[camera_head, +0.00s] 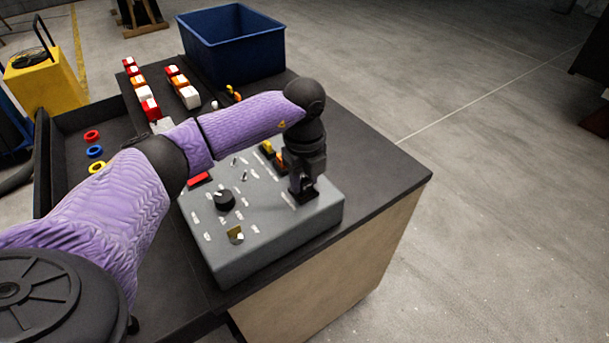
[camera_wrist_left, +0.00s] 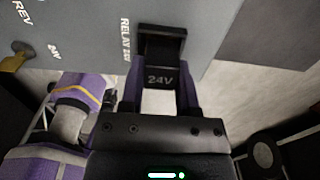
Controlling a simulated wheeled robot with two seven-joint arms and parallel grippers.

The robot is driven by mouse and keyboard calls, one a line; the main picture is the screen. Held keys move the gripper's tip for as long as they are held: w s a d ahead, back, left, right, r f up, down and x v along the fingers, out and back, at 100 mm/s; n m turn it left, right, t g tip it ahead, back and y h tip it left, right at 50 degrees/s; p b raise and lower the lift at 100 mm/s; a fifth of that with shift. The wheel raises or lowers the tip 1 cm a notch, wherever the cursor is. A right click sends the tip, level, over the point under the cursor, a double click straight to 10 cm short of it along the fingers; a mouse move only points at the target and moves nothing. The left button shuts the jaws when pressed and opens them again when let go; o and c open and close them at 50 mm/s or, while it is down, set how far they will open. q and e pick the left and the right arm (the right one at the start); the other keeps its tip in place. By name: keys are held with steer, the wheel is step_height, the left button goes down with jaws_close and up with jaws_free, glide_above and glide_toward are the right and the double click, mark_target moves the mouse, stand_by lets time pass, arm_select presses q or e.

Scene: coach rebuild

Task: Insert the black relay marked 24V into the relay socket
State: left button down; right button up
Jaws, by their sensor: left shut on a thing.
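My left gripper (camera_head: 304,182) points down at the right part of the grey control panel (camera_head: 262,240). In the left wrist view its two fingers (camera_wrist_left: 161,88) are shut on the black relay (camera_wrist_left: 161,78), whose white 24V mark faces the camera. The black relay socket (camera_wrist_left: 162,40) shows just beyond the relay, beside the printed RELAY 24V label. The relay lines up with the socket and is close to it or touching; I cannot tell whether it is seated. In the head view the gripper hides most of both. My right gripper is not in view.
The panel carries a black knob (camera_head: 224,200), a red part (camera_head: 198,180), several small switches and a brass-coloured piece (camera_head: 235,235). A blue bin (camera_head: 235,50) and red, orange and white blocks stand behind. Coloured rings lie in a dark tray at left. The bench's right side is clear.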

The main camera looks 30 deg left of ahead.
arm_select(q)
steer(key=shift+f, duration=0.2)
steer(key=shift+c, duration=1.3)
jaws_free()
